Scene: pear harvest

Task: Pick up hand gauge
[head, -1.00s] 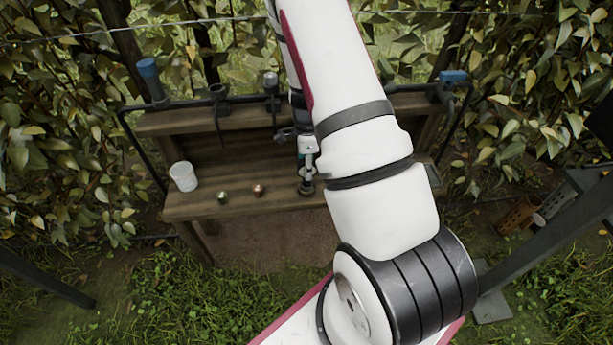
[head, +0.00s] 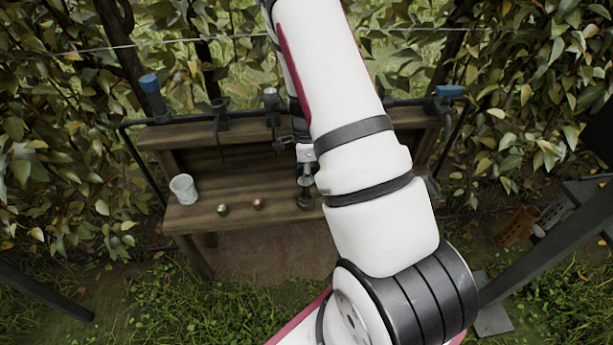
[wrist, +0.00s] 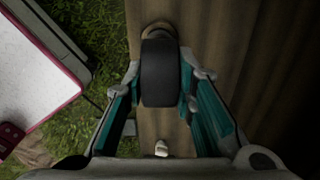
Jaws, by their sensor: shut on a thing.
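The hand gauge (wrist: 160,62) is a dark, rounded cylinder with a tan-brown end, in the upper middle of the wrist view. My gripper (wrist: 161,82) has its teal-padded fingers on both sides of it and is shut on it. In the head view my gripper (head: 305,178) points down at the right part of the bench shelf. The gauge's lower part (head: 305,203) shows just below it, close to the shelf. I cannot tell whether it touches the wood.
The wooden bench (head: 240,200) holds a white cup (head: 183,189), a greenish small round item (head: 222,210) and a reddish one (head: 258,204), left of my gripper. A back rail carries blue-topped tools (head: 152,92). Leafy hedges flank the bench; grass lies in front.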

